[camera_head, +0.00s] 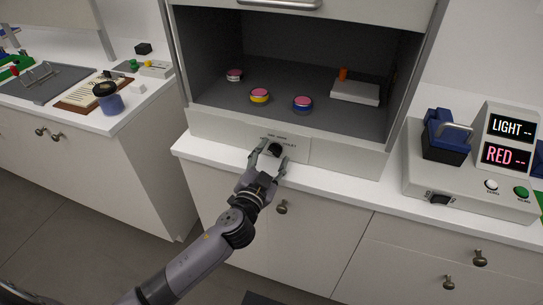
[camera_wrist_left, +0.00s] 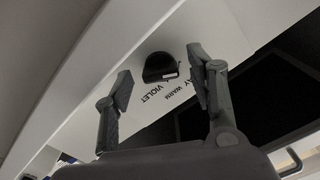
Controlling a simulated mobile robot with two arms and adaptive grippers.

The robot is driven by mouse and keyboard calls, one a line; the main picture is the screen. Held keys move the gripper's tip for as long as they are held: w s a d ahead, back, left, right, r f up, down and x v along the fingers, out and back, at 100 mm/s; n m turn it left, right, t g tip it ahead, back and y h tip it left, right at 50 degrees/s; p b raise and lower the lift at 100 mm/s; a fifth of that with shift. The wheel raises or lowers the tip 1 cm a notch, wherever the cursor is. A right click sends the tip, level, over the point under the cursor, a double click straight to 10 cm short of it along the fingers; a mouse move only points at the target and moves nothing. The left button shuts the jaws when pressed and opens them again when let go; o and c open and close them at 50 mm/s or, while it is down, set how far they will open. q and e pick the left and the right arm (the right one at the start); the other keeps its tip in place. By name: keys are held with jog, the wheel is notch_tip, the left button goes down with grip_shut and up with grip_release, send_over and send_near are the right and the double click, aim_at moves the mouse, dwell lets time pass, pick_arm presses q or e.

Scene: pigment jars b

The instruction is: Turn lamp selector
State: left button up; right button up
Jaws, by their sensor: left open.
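The lamp selector (camera_head: 275,149) is a small black knob on the white front panel below the open cabinet. In the left wrist view the knob (camera_wrist_left: 160,67) shows a light mark on its lower right side. Printed labels beside it include "VIOLET" and "WARM". My left gripper (camera_head: 269,156) is at the panel, with its fingers around the knob's place. In the left wrist view the open fingers (camera_wrist_left: 160,87) stand on either side of the knob with gaps, apart from it. My right gripper is not seen.
Inside the cabinet stand a red-lidded jar (camera_head: 234,75), a yellow-banded jar (camera_head: 259,96), a blue jar (camera_head: 302,103) and a white block (camera_head: 355,91). A meter with "LIGHT" and "RED" displays (camera_head: 508,140) stands right. A side counter at left holds a clipboard (camera_head: 92,92) and a dark-topped blue jar (camera_head: 108,98).

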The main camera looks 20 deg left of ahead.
pick_arm(q)
jog(key=shift+c, duration=0.3)
jog(key=c, duration=1.1)
jog(key=shift+m, duration=0.3)
jog(key=m, duration=0.2)
jog(key=shift+m, duration=0.3)
jog(key=shift+m+p, duration=0.65)
jog(key=shift+m, duration=1.65)
jog(key=o, duration=1.2)
jog(key=shift+c, duration=0.2)
